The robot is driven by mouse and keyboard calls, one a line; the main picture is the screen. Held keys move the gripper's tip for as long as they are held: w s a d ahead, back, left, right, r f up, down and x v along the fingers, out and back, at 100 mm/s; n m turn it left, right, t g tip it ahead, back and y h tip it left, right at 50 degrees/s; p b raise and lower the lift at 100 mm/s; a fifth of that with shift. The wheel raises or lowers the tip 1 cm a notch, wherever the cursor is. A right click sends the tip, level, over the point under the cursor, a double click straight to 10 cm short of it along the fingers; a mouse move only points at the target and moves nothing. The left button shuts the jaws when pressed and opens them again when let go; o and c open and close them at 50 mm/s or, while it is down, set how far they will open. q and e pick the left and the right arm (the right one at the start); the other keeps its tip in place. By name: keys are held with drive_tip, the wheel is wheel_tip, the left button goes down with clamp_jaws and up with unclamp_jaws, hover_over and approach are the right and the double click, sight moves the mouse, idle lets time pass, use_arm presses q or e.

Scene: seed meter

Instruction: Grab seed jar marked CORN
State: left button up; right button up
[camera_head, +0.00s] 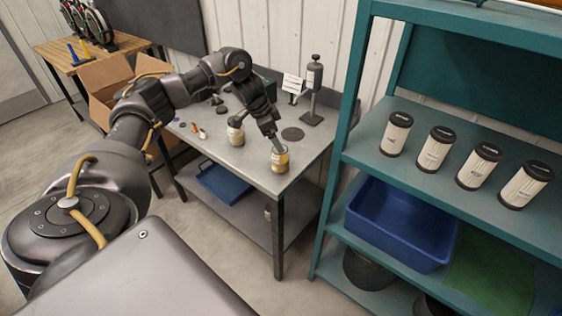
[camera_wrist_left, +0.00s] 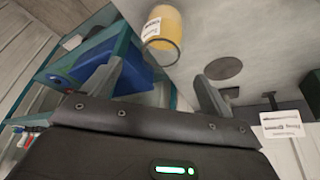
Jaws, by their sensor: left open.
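A glass jar with yellow contents and a white label (camera_head: 280,161) stands near the front right corner of the metal table (camera_head: 262,172). It also shows in the left wrist view as a yellow jar (camera_wrist_left: 163,32), beyond the fingertips. Its label is too small to read for certain. A second jar with pale contents (camera_head: 236,134) stands to its left, partly behind my arm. My left gripper (camera_head: 274,143) is open and empty, just above and beside the yellow jar; its spread fingers show in the left wrist view (camera_wrist_left: 165,78). My right gripper is not in view.
A dark dispenser on a stand (camera_head: 313,90) and a white card (camera_head: 292,84) are at the table's back. A dark disc (camera_head: 292,134) lies near the jars. A teal shelf (camera_head: 350,140) with several canisters and a blue bin (camera_head: 400,230) stands close at the right.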

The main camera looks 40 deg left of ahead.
sight(280, 157)
use_arm(q)
drive_tip(key=shift+s+a+f, duration=0.1)
drive_tip(key=shift+f, duration=0.1)
drive_tip(key=shift+f+p, duration=0.15)
drive_tip(key=shift+p, duration=0.15)
drive_tip(key=p+x, duration=0.1)
drive_tip(key=x, duration=0.3)
drive_tip(key=shift+f+p, duration=0.3)
drive_tip(key=shift+f, duration=0.05)
drive_tip(key=c, duration=1.6)
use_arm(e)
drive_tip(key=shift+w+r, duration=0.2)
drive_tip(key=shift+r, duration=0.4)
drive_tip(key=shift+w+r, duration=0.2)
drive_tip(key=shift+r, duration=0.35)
